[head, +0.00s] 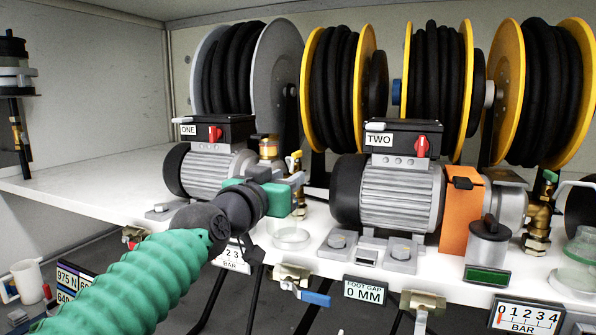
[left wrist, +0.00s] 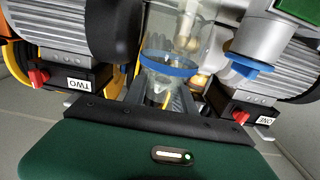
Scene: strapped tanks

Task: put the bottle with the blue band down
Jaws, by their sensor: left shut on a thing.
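My left gripper (head: 294,186) reaches in from the left on a green-sleeved arm, in front of the gap between pump ONE (head: 212,172) and pump TWO (head: 398,192). In the left wrist view its jaws (left wrist: 163,98) are shut on a clear bottle with a blue band (left wrist: 168,66). I cannot make the bottle out clearly in the head view, where the gripper hides much of that spot. A clear round dish (head: 290,239) sits on the white shelf below the gripper. Whether the bottle touches anything below it I cannot tell. My right gripper is not in view.
Hose reels (head: 338,75) stand behind the pumps. Brass valves (head: 290,274) and a FOOT GAP 0 MM display (head: 366,292) are along the shelf's front edge. A clear vessel with a green band (head: 580,252) stands far right. The shelf's left end (head: 95,175) is clear.

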